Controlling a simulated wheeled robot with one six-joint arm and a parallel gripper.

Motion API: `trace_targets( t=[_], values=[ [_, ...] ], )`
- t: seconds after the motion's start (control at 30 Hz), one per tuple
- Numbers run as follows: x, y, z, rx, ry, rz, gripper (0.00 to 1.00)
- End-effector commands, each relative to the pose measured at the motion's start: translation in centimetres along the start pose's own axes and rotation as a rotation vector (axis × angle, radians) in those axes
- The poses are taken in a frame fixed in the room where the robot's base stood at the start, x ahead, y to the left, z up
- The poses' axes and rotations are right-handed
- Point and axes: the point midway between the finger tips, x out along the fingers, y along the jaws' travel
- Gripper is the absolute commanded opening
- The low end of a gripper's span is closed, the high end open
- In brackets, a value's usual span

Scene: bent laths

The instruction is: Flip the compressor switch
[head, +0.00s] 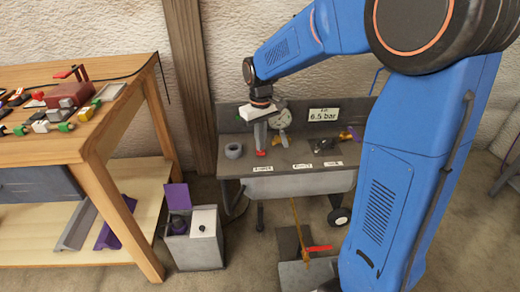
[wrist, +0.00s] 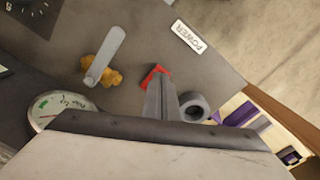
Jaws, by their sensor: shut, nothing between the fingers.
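The compressor (head: 290,187) is a grey cabinet with a sloping top panel and white labels along its front edge. A red switch (head: 262,153) sits on the panel behind the left label. In the wrist view the red switch (wrist: 156,74) shows beyond my fingertips, partly hidden by them, with the POWER label (wrist: 188,37) past it. My gripper (head: 261,146) points down, shut and empty, right over the switch. In the wrist view my gripper (wrist: 160,92) overlaps the switch's near side. I cannot tell whether it touches.
A grey ring (head: 233,150) stands left of the switch. A gauge (head: 282,117) and a brass valve with a grey lever (wrist: 103,62) are close by. A sign (head: 323,115) reads 6.5 bar. A wooden workbench (head: 60,150) and an open-lidded bin (head: 193,245) stand left.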

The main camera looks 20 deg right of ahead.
Motion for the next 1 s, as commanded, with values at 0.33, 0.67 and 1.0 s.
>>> trace_targets(
  t=[0.33,0.67,1.0],
  values=[
    [0.3,0.0,0.0,0.0,0.0,0.0,0.0],
    [0.7,0.0,0.0,0.0,0.0,0.0,0.0],
    [1.1,0.0,0.0,0.0,0.0,0.0,0.0]
  ],
)
